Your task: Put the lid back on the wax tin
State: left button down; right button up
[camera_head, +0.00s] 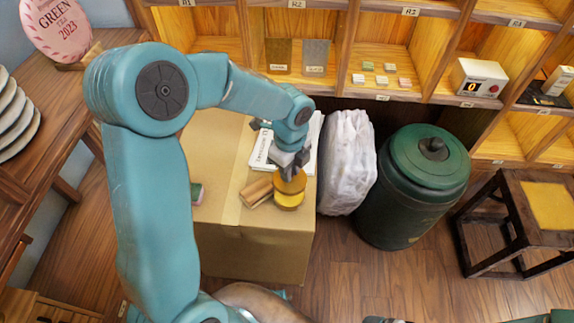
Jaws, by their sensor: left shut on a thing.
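My left gripper (291,171) reaches down over the cardboard box (235,250) and is shut on a round yellow lid (292,181). Just under the lid is the round amber wax tin (289,201), standing near the box top's right edge. The lid hides part of the tin, and I cannot tell whether the two touch. The fingertips are partly hidden by the gripper body. My right gripper does not show.
Light brown sticks (257,191) lie just left of the tin. A white printed box (262,150) lies behind it. A white wrapped bundle (348,160) and a green lidded canister (413,190) stand to the right. Wooden shelves (340,75) line the back.

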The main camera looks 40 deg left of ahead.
pick_arm(q)
notch_tip(320, 180, down, 5)
jog(key=b, duration=0.4)
jog(key=shift+a, duration=0.1)
jog(key=shift+f+b, duration=0.5)
jog(key=shift+f, duration=0.2)
jog(key=shift+r, duration=0.1)
dwell(0.5)
jog(key=shift+f, duration=0.2)
dwell(0.6)
jog(key=shift+p, duration=0.35)
dwell(0.4)
jog(key=shift+c, duration=2.2)
grip_release()
